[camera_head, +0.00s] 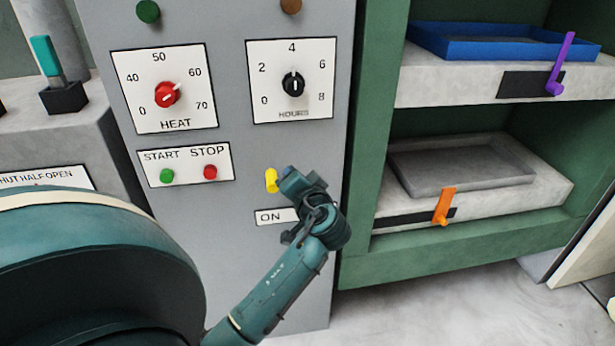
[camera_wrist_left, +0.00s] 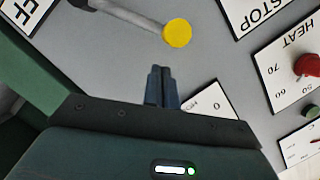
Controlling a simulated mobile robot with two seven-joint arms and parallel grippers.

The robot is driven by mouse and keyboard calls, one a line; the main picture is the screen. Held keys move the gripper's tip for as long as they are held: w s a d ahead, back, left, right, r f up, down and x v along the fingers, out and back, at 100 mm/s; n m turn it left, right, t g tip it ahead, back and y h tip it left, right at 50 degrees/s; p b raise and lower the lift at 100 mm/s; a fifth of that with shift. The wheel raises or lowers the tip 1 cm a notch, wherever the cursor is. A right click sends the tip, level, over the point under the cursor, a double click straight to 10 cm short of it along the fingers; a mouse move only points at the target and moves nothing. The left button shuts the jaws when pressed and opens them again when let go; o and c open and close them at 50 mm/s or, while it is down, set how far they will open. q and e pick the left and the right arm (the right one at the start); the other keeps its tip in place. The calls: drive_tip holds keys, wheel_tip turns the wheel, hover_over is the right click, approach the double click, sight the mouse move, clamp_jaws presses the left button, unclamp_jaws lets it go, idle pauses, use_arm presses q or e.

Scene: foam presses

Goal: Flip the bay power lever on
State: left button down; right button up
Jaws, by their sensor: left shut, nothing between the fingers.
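In the wrist view the yellow tip (camera_wrist_left: 177,33) ends a grey shaft that runs to the upper left. A white label (camera_head: 276,216) below it reads ON; its right part is hidden behind my gripper. In the wrist view a label corner (camera_wrist_left: 24,12) shows "FF". My left gripper (camera_head: 286,176) is shut and empty, just right of the yellow tip in the head view. In the wrist view its fingertips (camera_wrist_left: 162,72) are apart from the tip. My right gripper is not in view.
To the right, a green press (camera_head: 365,150) has purple (camera_head: 562,65) and orange (camera_head: 444,207) levers. A teal lever (camera_head: 46,56) stands at left.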

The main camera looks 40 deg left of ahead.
use_arm(q)
drive_tip(key=shift+s+a+f+n+t+h+b, duration=0.15)
drive_tip(key=shift+s+a+f+n+h+b, duration=0.05)
drive_tip(key=shift+s+a+n, duration=0.3)
drive_tip(key=shift+s+a+f+n+t+h+b, duration=0.15)
drive_tip(key=shift+s+a+n+h, duration=0.05)
drive_tip(key=shift+s+a+n, duration=0.25)
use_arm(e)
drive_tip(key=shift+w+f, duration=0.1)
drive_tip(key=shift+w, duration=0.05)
use_arm(q)
drive_tip(key=shift+s, duration=0.1)
